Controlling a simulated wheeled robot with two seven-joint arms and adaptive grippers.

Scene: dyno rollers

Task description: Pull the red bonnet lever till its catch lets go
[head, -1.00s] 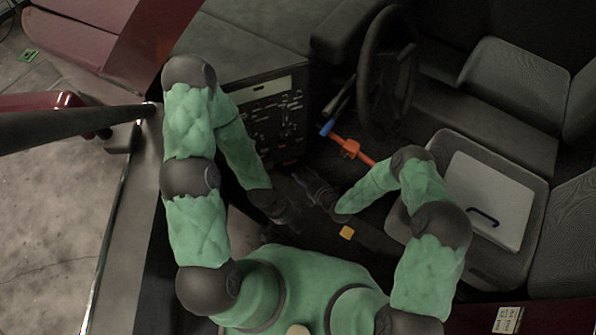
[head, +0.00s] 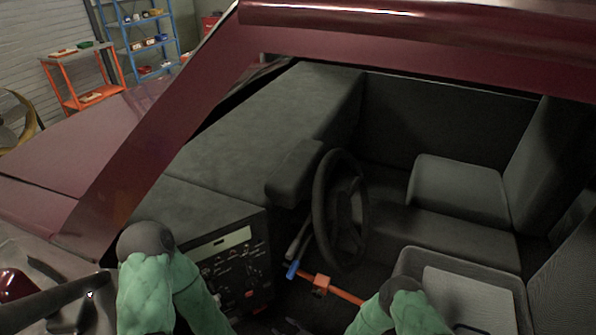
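A small red part (head: 250,293) shows low on the dashboard's control panel (head: 236,262); it is too small to tell whether it is the bonnet lever. No other red lever is clearly visible. The dark red bonnet (head: 110,140) lies beyond the windscreen pillar at the left; I cannot tell whether its catch is engaged. A dark tip of what looks like my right gripper (head: 288,326) shows at the bottom edge, below the panel; its fingers are mostly cut off. My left gripper is below the frame, with only the green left arm visible.
The steering wheel (head: 340,210) stands right of the panel. An orange bar (head: 345,295) with a blue end and orange block runs below it. Shelves (head: 140,40) and an orange rack (head: 80,75) stand beyond the car.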

